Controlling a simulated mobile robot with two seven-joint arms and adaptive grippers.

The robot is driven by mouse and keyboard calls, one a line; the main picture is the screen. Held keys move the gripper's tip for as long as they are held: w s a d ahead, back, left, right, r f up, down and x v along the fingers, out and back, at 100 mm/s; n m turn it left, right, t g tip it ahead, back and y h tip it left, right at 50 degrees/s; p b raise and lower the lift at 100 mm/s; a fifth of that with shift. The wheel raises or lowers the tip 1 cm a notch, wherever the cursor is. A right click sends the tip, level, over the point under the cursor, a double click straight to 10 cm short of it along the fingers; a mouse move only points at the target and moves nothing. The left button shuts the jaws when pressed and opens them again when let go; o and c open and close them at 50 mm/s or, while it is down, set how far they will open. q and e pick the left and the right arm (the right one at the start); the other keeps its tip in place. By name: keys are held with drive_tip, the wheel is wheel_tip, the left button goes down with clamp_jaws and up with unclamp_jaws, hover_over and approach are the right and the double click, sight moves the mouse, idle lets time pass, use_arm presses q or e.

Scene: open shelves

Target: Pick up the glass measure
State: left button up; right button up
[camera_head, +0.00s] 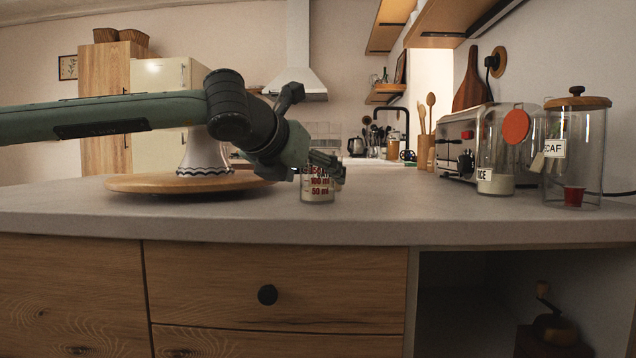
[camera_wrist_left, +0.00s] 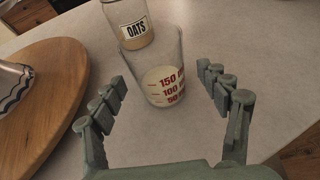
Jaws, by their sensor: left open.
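The glass measure (camera_head: 318,188) stands upright on the grey worktop near its front edge in the head view. It is clear, with red markings and some pale content low inside. In the left wrist view the glass measure (camera_wrist_left: 164,82) stands ahead of and between the fingers. My left gripper (camera_head: 326,166) reaches in from the left and its fingers partly cover the top of the measure. In the left wrist view my left gripper (camera_wrist_left: 164,92) is open, with a finger on each side and a gap to the glass. My right gripper is not in view.
An oats jar (camera_wrist_left: 133,24) stands just behind the measure. A round wooden board (camera_head: 150,184) with a white patterned stand (camera_head: 205,156) lies to the left. A toaster (camera_head: 460,142) and glass jars (camera_head: 590,150) stand on the right. The worktop (camera_head: 410,205) between is clear.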

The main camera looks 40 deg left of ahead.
use_arm(q)
drive_tip(key=shift+x, duration=0.75)
drive_tip(key=shift+c, duration=0.6)
drive_tip(key=c, duration=1.2)
drive_tip(key=shift+r, duration=0.1)
drive_tip(key=shift+c, duration=0.2)
